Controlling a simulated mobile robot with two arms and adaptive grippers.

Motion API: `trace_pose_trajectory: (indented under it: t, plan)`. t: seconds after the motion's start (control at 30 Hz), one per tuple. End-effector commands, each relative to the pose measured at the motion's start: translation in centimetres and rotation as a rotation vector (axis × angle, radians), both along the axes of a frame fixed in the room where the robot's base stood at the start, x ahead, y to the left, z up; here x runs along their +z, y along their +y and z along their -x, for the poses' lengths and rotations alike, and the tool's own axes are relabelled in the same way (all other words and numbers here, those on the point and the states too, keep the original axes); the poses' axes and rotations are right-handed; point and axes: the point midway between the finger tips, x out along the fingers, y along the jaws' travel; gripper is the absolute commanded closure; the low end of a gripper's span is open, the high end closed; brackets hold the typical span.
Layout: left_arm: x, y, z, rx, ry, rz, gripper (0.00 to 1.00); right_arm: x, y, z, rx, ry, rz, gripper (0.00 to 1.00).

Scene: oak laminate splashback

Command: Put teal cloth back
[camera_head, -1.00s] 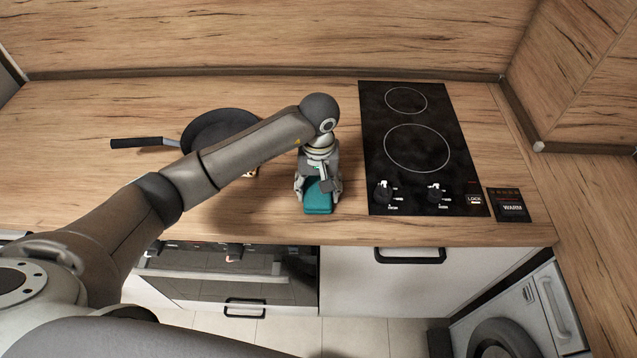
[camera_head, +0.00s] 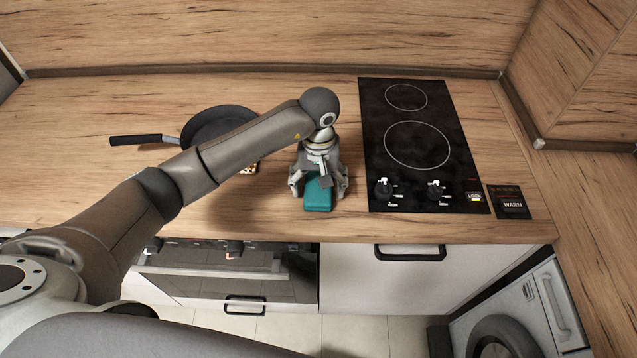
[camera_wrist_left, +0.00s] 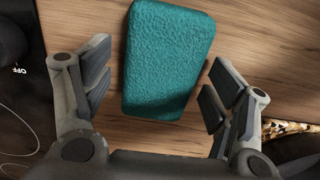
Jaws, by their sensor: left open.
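The teal cloth (camera_head: 318,194) is a folded block lying on the wooden counter, just left of the cooktop, near the counter's front edge. My left gripper (camera_head: 319,188) is over it from above. In the left wrist view, the cloth (camera_wrist_left: 168,58) lies between and ahead of the two open fingers of my left gripper (camera_wrist_left: 155,92), with a gap showing on both sides. My right gripper does not show.
A black cooktop (camera_head: 417,148) with two rings and knobs is right of the cloth. A dark pan (camera_head: 215,127) is at the left, partly behind my arm. A small patterned item (camera_head: 249,169) lies beside my forearm. The counter (camera_head: 345,228) ends just in front of the cloth.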

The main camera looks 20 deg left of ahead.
Motion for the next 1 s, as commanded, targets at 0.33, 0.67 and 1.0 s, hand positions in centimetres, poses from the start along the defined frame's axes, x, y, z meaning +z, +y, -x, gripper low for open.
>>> trace_pose_trajectory:
  t: [0.33,0.67,1.0]
  plan:
    - [7.0,0.0,-0.3,-0.001,-0.011,0.0,0.21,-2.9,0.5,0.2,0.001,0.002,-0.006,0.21]
    - [11.1,0.0,-0.2,0.001,-0.006,-0.001,0.21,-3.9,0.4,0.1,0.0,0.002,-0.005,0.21]
    - [11.6,0.0,-0.1,0.0,-0.004,0.001,0.21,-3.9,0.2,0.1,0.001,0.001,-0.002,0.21]
